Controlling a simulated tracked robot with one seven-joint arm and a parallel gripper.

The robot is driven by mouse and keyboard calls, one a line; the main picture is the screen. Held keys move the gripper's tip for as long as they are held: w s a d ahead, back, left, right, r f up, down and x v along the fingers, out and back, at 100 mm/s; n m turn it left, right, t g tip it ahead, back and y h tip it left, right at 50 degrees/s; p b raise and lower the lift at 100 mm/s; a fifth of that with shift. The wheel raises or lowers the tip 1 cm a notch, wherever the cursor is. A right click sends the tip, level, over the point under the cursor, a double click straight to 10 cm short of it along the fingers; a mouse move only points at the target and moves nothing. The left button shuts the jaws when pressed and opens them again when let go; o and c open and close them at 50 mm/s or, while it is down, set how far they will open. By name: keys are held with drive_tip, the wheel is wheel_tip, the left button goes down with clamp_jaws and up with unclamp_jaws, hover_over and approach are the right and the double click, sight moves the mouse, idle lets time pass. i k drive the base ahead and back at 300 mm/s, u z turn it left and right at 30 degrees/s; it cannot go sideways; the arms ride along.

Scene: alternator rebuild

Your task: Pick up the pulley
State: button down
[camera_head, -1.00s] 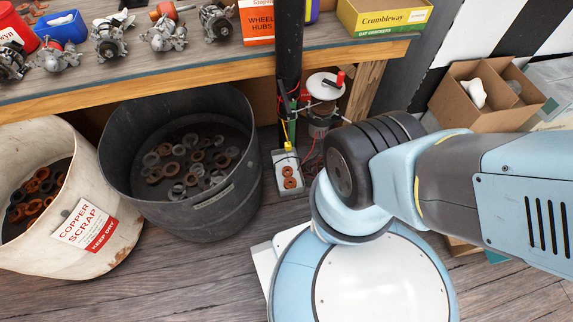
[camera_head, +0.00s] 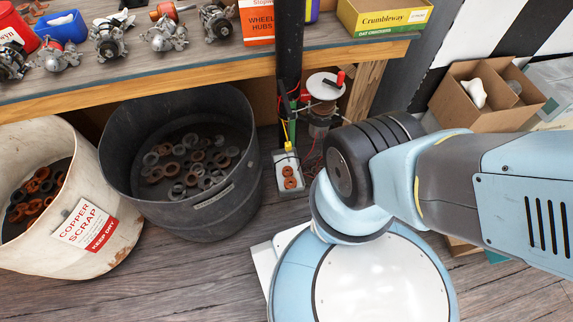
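I cannot make out a loose pulley in this view. Several metal alternator units stand along the bench at the upper left, one of them near the middle (camera_head: 166,36) and another farther right (camera_head: 217,22). Whether any of these carries the pulley is too small to tell. My arm reaches in from the right and covers part of the floor. My gripper is not in view.
A black bin (camera_head: 235,150) with dark and coppery rings and a white copper scrap bucket (camera_head: 120,190) stand below the bench (camera_head: 270,57). A black post (camera_head: 289,90) rises beside a white-topped spool (camera_head: 323,86). A cardboard box (camera_head: 458,103) is at the right.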

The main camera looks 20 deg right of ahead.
sight(289, 180)
drive_tip(key=u, duration=1.1)
drive_tip(key=k, duration=0.7)
drive_tip(key=u, duration=0.3)
